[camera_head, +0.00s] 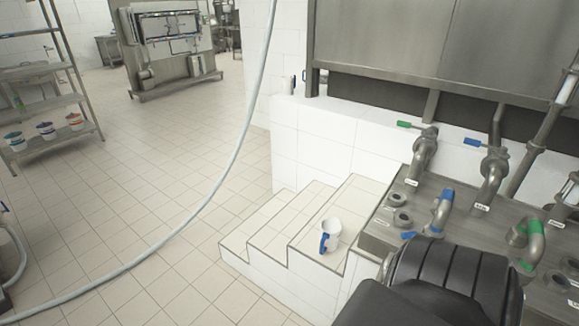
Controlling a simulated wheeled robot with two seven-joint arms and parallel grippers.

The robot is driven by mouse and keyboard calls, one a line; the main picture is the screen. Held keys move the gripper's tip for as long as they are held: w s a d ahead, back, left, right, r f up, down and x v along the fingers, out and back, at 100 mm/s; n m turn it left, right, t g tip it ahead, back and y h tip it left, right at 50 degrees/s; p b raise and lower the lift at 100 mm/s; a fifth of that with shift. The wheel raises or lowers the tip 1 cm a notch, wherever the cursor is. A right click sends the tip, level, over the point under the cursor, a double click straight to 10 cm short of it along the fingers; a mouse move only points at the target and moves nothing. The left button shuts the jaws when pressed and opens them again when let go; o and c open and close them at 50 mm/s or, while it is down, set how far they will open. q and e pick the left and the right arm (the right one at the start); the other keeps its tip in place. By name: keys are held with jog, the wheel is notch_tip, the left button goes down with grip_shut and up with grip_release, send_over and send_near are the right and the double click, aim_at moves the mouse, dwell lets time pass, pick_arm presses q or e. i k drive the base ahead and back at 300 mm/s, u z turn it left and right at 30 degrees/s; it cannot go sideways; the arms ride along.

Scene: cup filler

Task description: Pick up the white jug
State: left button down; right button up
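The white jug (333,229) stands upright on the top tiled step near the middle of the camera_head view. Its blue handle (323,243) is on its left, front side. Its mouth faces up, and nothing is touching it. A black, ribbed part of my own arm fills the bottom right, beside the machine. Neither of my grippers shows in this view.
White tiled steps (262,240) climb toward the steel filling machine (378,238) with blue and green valve handles. A grey hose (224,178) hangs across the left. A shelf rack (45,132) holds several small buckets. The tiled floor (150,190) is largely clear.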

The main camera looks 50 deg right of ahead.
aim_at(331, 228)
jog(key=i, duration=0.75)
jog(key=z, duration=0.95)
jog(key=i, duration=0.7)
jog(key=z, duration=0.65)
